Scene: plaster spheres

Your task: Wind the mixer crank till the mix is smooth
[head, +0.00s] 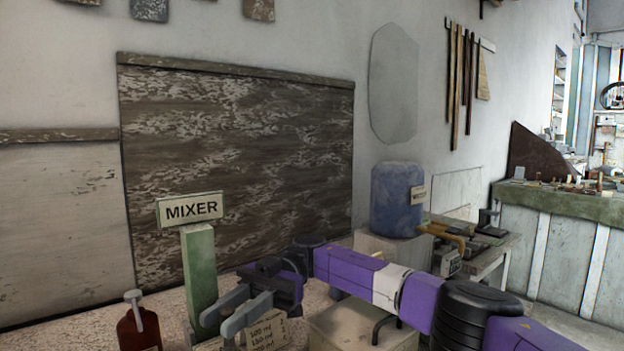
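A sign reading MIXER (190,209) sits on top of a green post (199,268) at the lower left. My gripper (219,323) is low in the picture, just right of the post's lower part. Its two grey fingers point left and down, with a gap between them, and I see nothing held in the gap. The mixer's crank and the mix cannot be made out; the area below the gripper is cut off by the picture's bottom edge.
A red-brown bottle (139,328) stands left of the post. A card with ml amounts (268,334) is just below my gripper. A blue drum (397,199) stands on a pale block (392,246) behind my purple arm. A green-topped counter (560,203) is at the right.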

